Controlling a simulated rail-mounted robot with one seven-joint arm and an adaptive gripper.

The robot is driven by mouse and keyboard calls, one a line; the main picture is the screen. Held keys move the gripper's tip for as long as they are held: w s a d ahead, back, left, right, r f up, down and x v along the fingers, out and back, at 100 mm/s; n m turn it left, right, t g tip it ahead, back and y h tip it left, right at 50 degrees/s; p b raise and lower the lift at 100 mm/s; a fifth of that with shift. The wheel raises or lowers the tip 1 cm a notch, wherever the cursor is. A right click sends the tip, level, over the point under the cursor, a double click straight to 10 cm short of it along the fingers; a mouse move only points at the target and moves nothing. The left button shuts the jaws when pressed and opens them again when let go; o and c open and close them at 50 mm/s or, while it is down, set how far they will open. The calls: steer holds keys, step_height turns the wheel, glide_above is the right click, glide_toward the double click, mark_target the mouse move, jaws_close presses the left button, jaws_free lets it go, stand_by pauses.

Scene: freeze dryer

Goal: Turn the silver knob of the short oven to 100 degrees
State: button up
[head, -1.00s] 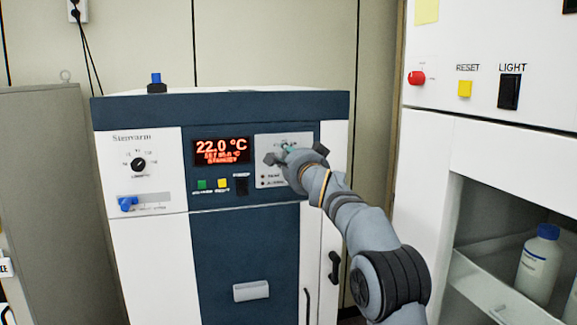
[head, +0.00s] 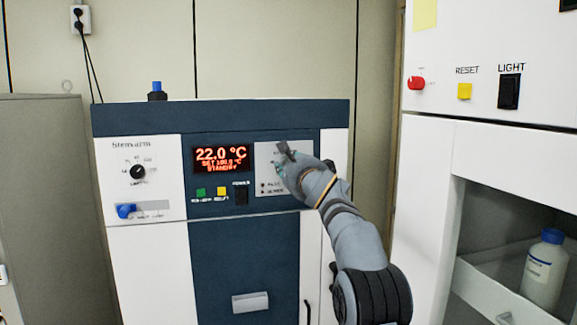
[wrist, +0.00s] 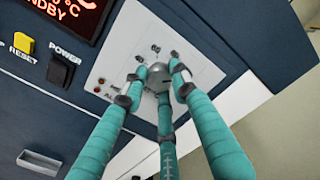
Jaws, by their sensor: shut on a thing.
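The short oven (head: 245,255) stands ahead, with a dark blue front and white side panels. Its silver knob (wrist: 158,74) sits on a light grey panel (wrist: 188,62). In the wrist view, my gripper (wrist: 157,84) has its teal fingers closed around the knob, with dark fingertips against its sides. In the head view, my gripper (head: 286,166) is at the panel and hides the knob. The red display (head: 222,158) shows 22.0 °C, a small set line that looks like 100.0 °C but is blurred, and STANDBY. The dial marks are too small to read.
Left of the knob panel are a black power switch (head: 241,195), a yellow button (head: 222,193) and a green button (head: 201,194). A black dial (head: 137,171) and blue lever (head: 126,211) are further left. A white cabinet (head: 425,190) with a bottle (head: 545,268) stands right.

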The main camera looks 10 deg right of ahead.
steer(key=shift+r, duration=0.2)
steer(key=o, duration=1.2)
steer(key=shift+a+f, duration=0.1)
steer(key=shift+f, duration=0.05)
steer(key=shift+c, duration=0.2)
steer(key=shift+s, duration=0.1)
steer(key=s+d, duration=0.1)
steer(key=s, duration=1)
steer(key=shift+s, duration=0.4)
steer(key=shift+w+d, duration=0.1)
steer(key=w+a, duration=0.1)
steer(key=w, duration=1.1)
steer(key=shift+s, duration=0.15)
